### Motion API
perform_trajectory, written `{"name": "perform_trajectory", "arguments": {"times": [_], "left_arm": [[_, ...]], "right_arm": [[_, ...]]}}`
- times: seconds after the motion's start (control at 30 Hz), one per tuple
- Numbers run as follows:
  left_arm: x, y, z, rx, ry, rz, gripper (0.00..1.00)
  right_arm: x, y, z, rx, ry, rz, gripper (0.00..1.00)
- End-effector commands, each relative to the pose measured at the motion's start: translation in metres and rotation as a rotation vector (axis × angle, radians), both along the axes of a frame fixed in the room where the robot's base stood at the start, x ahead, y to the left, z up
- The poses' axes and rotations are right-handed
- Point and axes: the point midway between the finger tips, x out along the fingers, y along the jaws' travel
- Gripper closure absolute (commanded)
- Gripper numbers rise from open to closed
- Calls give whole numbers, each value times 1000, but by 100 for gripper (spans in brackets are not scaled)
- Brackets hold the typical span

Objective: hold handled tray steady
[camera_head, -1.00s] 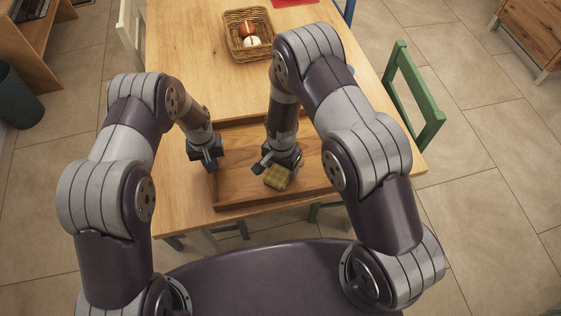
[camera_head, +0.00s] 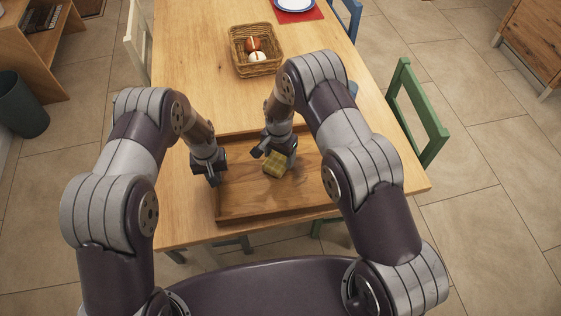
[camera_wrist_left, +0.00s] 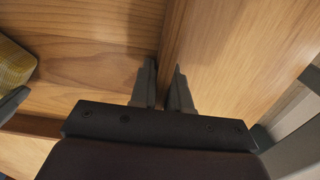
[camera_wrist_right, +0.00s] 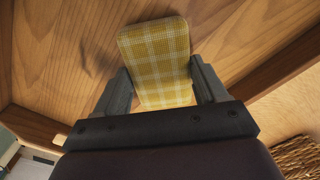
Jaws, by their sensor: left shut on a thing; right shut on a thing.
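The wooden handled tray (camera_head: 310,195) lies on the table. My left gripper (camera_head: 212,180) is at its left side; in the left wrist view its fingers (camera_wrist_left: 162,88) are shut on the tray's side wall (camera_wrist_left: 172,40), one on each side. A yellow plaid, pad-like thing (camera_head: 277,162) is at my right gripper (camera_head: 272,150), over the tray. In the right wrist view, the right fingers (camera_wrist_right: 162,85) are shut on the plaid thing (camera_wrist_right: 155,55) from both sides. I cannot tell whether it touches the tray floor. My right arm hides part of the tray.
A wicker basket (camera_head: 238,66) with red and white round things stands farther back on the table (camera_head: 190,60). A plate (camera_head: 294,3) on a red mat lies beyond it. A green chair (camera_head: 425,125) stands at the right edge. Bare tabletop lies between basket and tray.

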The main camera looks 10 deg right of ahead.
Motion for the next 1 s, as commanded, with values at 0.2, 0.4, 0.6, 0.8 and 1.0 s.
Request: {"name": "perform_trajectory", "arguments": {"times": [0.2, 0.4, 0.6, 0.8, 1.0], "left_arm": [[1, 0, 1, 0, -2, 0, 100], [1, 0, 1, 0, -2, 0, 100], [1, 0, 1, 0, -2, 0, 100], [1, 0, 1, 0, -2, 0, 100], [1, 0, 1, 0, -1, 0, 100]], "right_arm": [[20, 0, -1, 0, -1, 0, 57], [38, 0, -1, 0, -1, 1, 57], [40, -16, -1, 0, 1, -1, 57], [40, -34, -1, 0, 1, 0, 57], [21, -33, -1, 0, 3, 2, 57]]}}
